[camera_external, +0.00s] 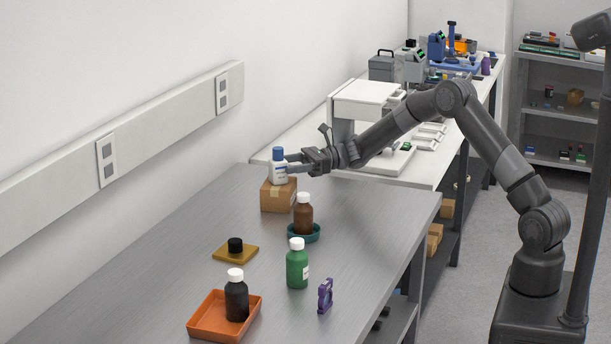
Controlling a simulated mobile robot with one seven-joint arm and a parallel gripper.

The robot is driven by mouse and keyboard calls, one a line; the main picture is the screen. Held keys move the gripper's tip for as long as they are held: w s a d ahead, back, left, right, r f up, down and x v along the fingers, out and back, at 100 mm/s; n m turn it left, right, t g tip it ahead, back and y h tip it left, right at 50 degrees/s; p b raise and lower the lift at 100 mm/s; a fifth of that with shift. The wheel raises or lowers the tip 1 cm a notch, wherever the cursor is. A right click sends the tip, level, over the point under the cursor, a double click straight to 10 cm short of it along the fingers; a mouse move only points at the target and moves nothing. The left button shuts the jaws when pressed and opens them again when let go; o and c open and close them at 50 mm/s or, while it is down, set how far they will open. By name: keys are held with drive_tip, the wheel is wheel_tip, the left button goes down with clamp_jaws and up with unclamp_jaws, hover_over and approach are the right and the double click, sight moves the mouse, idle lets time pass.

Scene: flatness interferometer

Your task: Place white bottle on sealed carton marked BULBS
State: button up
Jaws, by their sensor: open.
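The white bottle (278,171) has a blue cap and a label with dark marks. It is upright and appears to stand on top of a small brown carton (277,197). Any marking on the carton is too small to read. My gripper (291,164) reaches in level from the right at the bottle's height. Its fingers are open and close to the bottle's right side. I cannot tell whether they touch it or reach around it.
Nearby on the grey bench (170,245) are a brown bottle (303,215) in a teal dish (317,236), a green bottle (297,267), a black bottle (237,300) in an orange tray (205,332), a yellow-brown pad (224,256) with a black item and a purple device (325,296).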

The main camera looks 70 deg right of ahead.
drive_tip(key=v, duration=0.5)
drive_tip(key=s+a+r+n+g+h, duration=0.2)
drive_tip(key=s+a+r+n+g, duration=0.25)
drive_tip(key=s+a+n, duration=0.5)
drive_tip(key=s+a+r+n+g+h, duration=0.2)
drive_tip(key=s+a+r+n+g, duration=0.4)
drive_tip(key=s, duration=0.6)
drive_tip(key=s+d+n+t+h, duration=0.1)
drive_tip(key=s+n+t+h, duration=0.2)
drive_tip(key=s, duration=2.3)
drive_tip(key=n+h, duration=0.5)
drive_tip(key=n, duration=0.3)
drive_tip(key=shift+d+f+h, duration=0.2)
drive_tip(key=shift+d+h, duration=0.15)
drive_tip(key=shift+h, duration=0.05)
